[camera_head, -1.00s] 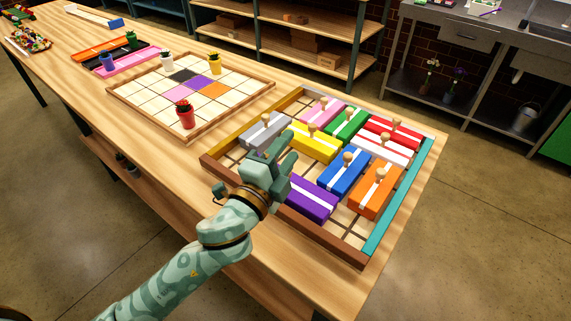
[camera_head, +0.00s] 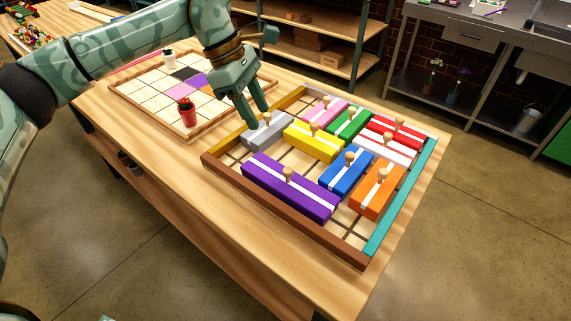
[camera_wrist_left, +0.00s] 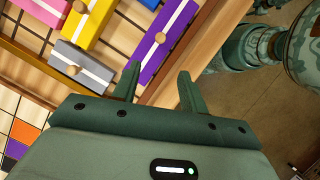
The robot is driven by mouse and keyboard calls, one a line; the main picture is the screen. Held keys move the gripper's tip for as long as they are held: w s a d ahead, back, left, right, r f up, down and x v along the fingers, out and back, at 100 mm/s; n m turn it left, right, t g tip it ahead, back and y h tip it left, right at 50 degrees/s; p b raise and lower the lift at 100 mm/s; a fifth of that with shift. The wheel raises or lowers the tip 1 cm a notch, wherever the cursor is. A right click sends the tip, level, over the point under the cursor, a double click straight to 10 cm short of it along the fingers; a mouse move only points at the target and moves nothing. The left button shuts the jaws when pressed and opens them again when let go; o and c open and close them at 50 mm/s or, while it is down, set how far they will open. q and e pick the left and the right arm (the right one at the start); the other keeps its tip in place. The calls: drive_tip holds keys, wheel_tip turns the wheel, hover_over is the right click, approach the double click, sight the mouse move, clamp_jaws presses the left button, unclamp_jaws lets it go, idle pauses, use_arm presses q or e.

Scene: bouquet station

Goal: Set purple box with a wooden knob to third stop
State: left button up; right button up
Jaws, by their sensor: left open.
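The long purple box (camera_head: 280,192), with a white stripe and a wooden knob (camera_head: 288,174), lies along the near brown side of the framed grid tray (camera_head: 281,212). Bare grid cells show off both its ends. My left gripper (camera_head: 256,115) is open and empty, with its fingers pointing down beside and above the grey box, behind the purple one. In the left wrist view the purple box (camera_wrist_left: 178,30) and its knob lie beyond the open fingers (camera_wrist_left: 159,70). My right gripper is not in view.
The tray also holds grey (camera_head: 272,129), yellow (camera_head: 314,143), pink, green, red, white, blue (camera_head: 346,172) and orange (camera_head: 377,190) knobbed boxes. A teal strip (camera_head: 395,211) edges its right side. A red pot (camera_head: 187,113) stands on the board to the left.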

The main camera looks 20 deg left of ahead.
sight(287, 169)
use_arm(q)
drive_tip(key=b+x, duration=0.2)
drive_tip(key=x, duration=1.3)
drive_tip(key=shift+d+f+b, duration=0.3)
drive_tip(key=shift+b, duration=0.1)
drive_tip(key=shift+a, duration=0.1)
clamp_jaws()
